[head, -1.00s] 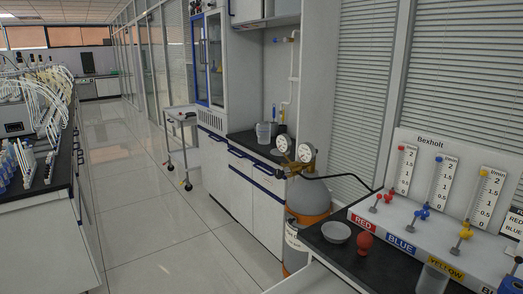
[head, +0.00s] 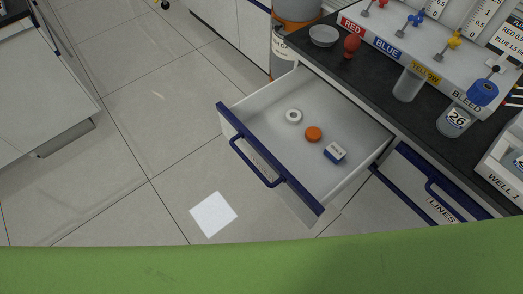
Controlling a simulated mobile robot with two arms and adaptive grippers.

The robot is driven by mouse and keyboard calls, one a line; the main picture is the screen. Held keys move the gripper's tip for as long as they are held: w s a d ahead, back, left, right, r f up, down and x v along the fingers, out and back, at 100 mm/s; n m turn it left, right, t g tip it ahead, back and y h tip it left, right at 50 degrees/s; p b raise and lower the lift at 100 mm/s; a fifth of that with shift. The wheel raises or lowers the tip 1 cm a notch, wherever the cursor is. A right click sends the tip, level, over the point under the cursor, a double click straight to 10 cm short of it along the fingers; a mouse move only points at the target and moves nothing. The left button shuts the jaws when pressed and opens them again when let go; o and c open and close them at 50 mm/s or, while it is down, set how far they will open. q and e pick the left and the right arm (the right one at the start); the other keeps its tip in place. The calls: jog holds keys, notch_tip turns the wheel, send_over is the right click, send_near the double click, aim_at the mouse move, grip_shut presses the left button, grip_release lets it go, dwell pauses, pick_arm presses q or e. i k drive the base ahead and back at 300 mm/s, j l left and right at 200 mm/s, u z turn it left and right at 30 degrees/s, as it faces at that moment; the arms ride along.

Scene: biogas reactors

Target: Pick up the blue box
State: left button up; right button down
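A small box with a blue side and a white labelled top (head: 335,152) lies in the open drawer (head: 262,106), near its right front corner. The label's text is too small to read. An orange round piece (head: 313,134) lies just left of the box, apart from it. Neither of my grippers shows in the head view.
A white ring (head: 294,116) also lies in the drawer. A white sheet (head: 213,214) lies on the open floor.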

aim_at(335, 152)
jog(key=k+l+z, duration=0.1)
jog(key=z, duration=0.7)
jog(key=j+z, duration=0.5)
jog(key=j, duration=0.5)
jog(key=j+z, duration=0.5)
jog(key=j, duration=0.5)
jog(key=k, duration=0.05)
